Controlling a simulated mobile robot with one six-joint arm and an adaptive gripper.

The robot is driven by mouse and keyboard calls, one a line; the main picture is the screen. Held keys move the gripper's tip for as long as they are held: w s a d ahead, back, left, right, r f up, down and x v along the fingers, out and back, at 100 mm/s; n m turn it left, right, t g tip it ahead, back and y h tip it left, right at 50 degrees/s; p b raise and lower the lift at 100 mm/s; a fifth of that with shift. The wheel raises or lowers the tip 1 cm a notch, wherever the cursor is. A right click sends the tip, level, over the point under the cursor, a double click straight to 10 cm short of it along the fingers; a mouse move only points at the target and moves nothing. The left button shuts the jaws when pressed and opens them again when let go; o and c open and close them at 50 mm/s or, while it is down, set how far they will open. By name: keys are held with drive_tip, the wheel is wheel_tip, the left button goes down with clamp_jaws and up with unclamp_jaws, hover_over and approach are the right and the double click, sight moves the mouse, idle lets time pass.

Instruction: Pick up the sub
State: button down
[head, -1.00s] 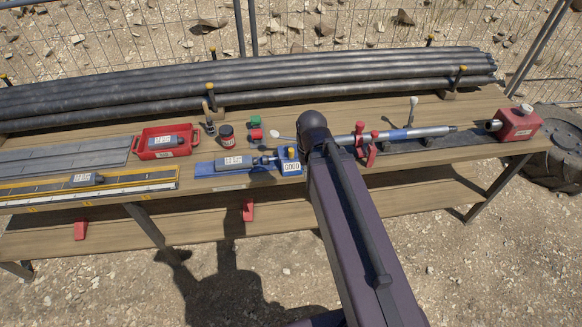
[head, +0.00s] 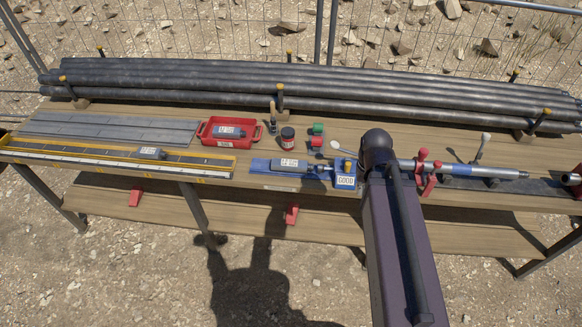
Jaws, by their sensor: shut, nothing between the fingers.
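Several short grey cylinders with white labels lie on the wooden bench, and I cannot tell which is the sub. One labelled cylinder (head: 230,132) lies in a red tray (head: 203,134). Another labelled cylinder (head: 292,166) lies on a blue fixture (head: 262,168) with a "GOOD" sign (head: 345,181). A third labelled piece (head: 150,153) sits on the yellow-edged rail (head: 60,157). My arm rises from the lower right, and its dark rounded joint covers the bench just right of the blue fixture. My gripper is hidden from view beyond that joint.
Long dark pipes (head: 200,85) lie along the bench's back between upright posts. Grey flat bars (head: 105,131) lie at left. A jar (head: 287,138) and small green (head: 318,128) and red pieces stand mid-bench. A silver-blue tool (head: 460,170) in red clamps lies right.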

drive_tip(key=c, duration=0.8)
unclamp_jaws()
drive_tip(key=shift+w, duration=0.1)
drive_tip(key=o, duration=0.4)
drive_tip(key=shift+w+a+f, duration=0.1)
drive_tip(key=shift+w+a, duration=0.05)
drive_tip(key=shift+w, duration=0.1)
drive_tip(key=o, duration=0.4)
drive_tip(key=shift+w+a+f+m+b, duration=0.15)
drive_tip(key=shift+w+a+m, duration=0.15)
drive_tip(key=shift+w, duration=0.2)
drive_tip(key=shift+w+a+f+m+b, duration=0.1)
drive_tip(key=shift+w+a+m+b, duration=0.1)
drive_tip(key=shift+w+m, duration=0.25)
drive_tip(key=m+b, duration=0.5)
drive_tip(key=m, duration=1.2)
hover_over(290, 164)
drive_tip(key=s, duration=0.1)
drive_tip(key=shift+t, duration=0.4)
wheel_tip(290, 164, down, 5)
drive_tip(key=shift+f, duration=0.15)
drive_tip(key=shift+f+b, duration=0.15)
drive_tip(key=shift+b, duration=0.15)
drive_tip(key=f+b, duration=0.8)
drive_tip(key=shift+w+f, duration=0.15)
drive_tip(key=shift+w, duration=0.2)
